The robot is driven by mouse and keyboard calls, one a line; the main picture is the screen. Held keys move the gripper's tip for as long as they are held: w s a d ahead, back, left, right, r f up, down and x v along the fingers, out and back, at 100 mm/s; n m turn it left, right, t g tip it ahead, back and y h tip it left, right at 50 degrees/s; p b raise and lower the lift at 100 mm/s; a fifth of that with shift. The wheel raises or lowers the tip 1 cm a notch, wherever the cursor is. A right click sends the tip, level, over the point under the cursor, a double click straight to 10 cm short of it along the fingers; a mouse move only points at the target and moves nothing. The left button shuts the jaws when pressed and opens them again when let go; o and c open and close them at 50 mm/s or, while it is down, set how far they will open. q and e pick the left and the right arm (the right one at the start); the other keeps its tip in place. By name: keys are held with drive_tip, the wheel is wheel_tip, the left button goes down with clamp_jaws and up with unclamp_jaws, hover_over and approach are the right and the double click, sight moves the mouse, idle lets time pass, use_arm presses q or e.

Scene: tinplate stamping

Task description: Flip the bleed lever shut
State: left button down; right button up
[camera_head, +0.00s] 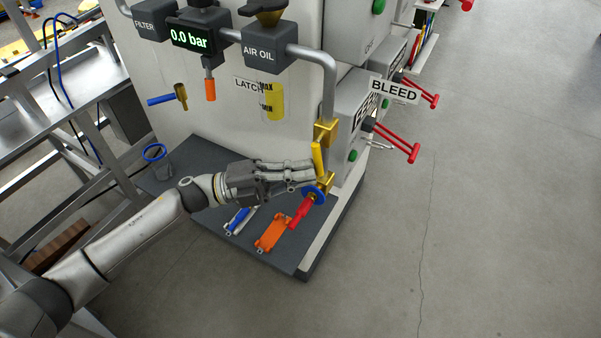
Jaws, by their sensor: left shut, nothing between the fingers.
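The BLEED sign (393,90) stands out at the machine's right side. Left of and below it, a brass valve (326,130) sits on the grey pipe, with a yellow lever (317,158) hanging down from it, slightly tilted. This looks like the bleed lever. My left gripper (316,172) is shut and empty, its fingertips at the lower end of the yellow lever; I cannot tell whether they touch. The fingers hide part of the brass fitting below. My right gripper is out of view.
A blue disc with a red handle (300,213) hangs just below my left fingers. An orange bracket (272,232) and a blue tool lie on the dark base plate (195,155). Red levers (398,142) stick out at the right. The gauge (190,39) reads 0.0 bar.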

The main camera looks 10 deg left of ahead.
use_arm(q)
drive_tip(key=shift+d+b, duration=0.1)
drive_tip(key=shift+b, duration=0.25)
drive_tip(key=n+b, duration=0.1)
drive_tip(key=d+n+t+h+b, duration=0.1)
drive_tip(key=b, duration=0.1)
drive_tip(key=h+b, duration=0.1)
drive_tip(key=shift+s+d+f+n+t, duration=0.2)
drive_tip(key=shift+s+f+n+t, duration=0.1)
drive_tip(key=shift+s+n+t, duration=0.1)
drive_tip(key=d+r+n+b, duration=0.1)
drive_tip(key=s+d+r+n+t+h+b, duration=0.1)
drive_tip(key=d, duration=0.1)
drive_tip(key=shift+s+d+r+t, duration=0.1)
drive_tip(key=shift+d+r+t, duration=0.05)
drive_tip(key=shift+r+t, duration=0.2)
drive_tip(key=v, duration=1.2)
drive_tip(key=shift+f, duration=0.2)
